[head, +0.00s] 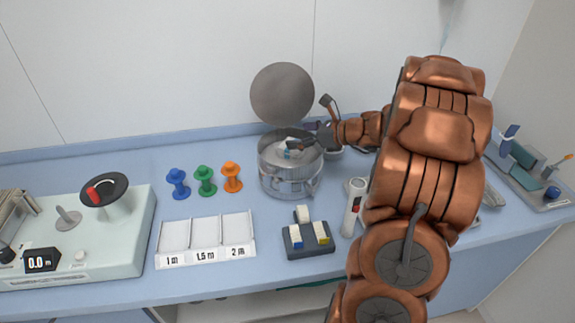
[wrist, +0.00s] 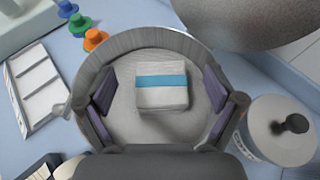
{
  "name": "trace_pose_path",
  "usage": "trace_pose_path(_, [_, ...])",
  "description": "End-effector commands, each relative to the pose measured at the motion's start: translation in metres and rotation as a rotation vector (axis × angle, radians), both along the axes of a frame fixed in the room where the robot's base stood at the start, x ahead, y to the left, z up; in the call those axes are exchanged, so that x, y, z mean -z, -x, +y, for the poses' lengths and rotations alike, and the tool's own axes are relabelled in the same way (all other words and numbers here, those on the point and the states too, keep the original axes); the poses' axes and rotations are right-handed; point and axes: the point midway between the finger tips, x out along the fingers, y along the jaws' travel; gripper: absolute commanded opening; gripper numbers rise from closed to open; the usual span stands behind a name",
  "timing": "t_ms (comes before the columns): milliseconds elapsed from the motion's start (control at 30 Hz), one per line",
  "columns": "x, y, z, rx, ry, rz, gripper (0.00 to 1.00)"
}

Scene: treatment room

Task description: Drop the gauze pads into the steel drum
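The steel drum (head: 290,183) stands on the blue counter with its round lid (head: 282,93) raised behind it. In the wrist view I look down into the drum (wrist: 150,40). A white gauze pack with a blue band (wrist: 162,97) is inside the drum's outline, seemingly on its floor. In the head view a bit of the gauze pack (head: 288,152) shows through the drum's mouth. My gripper (wrist: 160,92) is over the drum, its two dark pads spread on either side of the pack with gaps to both. Its fingers also show at the drum's mouth in the head view (head: 305,138).
A lidded pot (wrist: 283,132) stands close to the right of the drum. Blue, green and orange pegs (head: 205,182) and a labelled three-part tray (head: 206,240) are left. A dark block holder (head: 308,252) and a white cylinder (head: 353,208) are in front.

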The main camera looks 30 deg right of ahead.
Motion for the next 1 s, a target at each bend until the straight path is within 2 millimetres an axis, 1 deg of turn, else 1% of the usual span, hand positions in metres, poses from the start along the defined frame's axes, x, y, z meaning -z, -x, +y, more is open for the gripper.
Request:
trace_pose_path(333, [0.0, 0.001, -0.001, 0.0, 0.0, 0.0, 0.97])
trace_pose_path(467, [-0.004, 0.008, -0.005, 0.003, 0.001, -0.001, 0.97])
trace_pose_path(567, [-0.01, 0.019, -0.012, 0.004, 0.002, -0.002, 0.97])
trace_pose_path(800, [-0.028, 0.058, -0.031, 0.002, 0.001, -0.003, 0.97])
trace_pose_path(1000, [-0.04, 0.084, -0.044, 0.004, 0.002, -0.002, 0.97])
